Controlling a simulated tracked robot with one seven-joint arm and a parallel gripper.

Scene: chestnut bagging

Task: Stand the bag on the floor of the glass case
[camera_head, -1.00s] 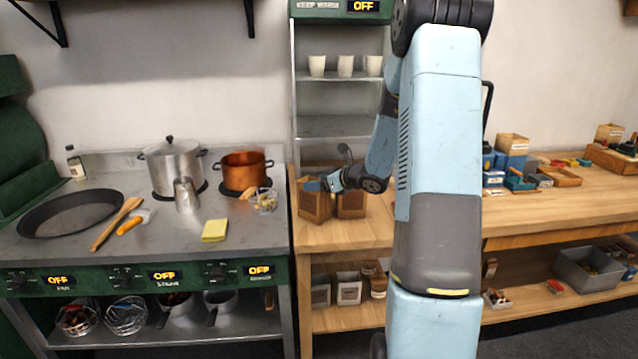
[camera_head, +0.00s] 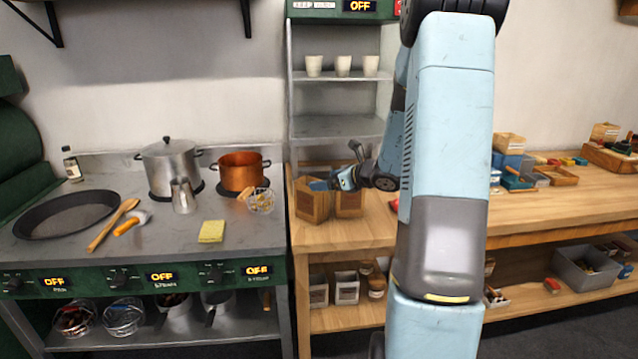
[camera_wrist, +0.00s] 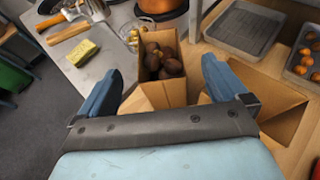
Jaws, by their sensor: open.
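A brown paper bag (camera_head: 312,206) stands upright on the wooden counter, just right of the stove. In the wrist view, the bag (camera_wrist: 174,95) is open at the top and holds several dark chestnuts. My gripper (camera_head: 322,185) is at the top of this bag. Its blue fingers (camera_wrist: 165,85) are spread wide, one on each side of the bag, with gaps visible. The glass case (camera_head: 340,127) stands behind the bags, with a KEEP WARM panel reading OFF and white cups on its upper shelf. Its floor is largely hidden behind the bags and my arm.
A second brown bag (camera_head: 349,205) stands close to the right; in the wrist view this open bag (camera_wrist: 268,102) looks empty. A copper pot (camera_head: 240,172) and a glass bowl (camera_head: 261,200) are on the stove to the left. The counter's front strip (camera_head: 340,238) is clear.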

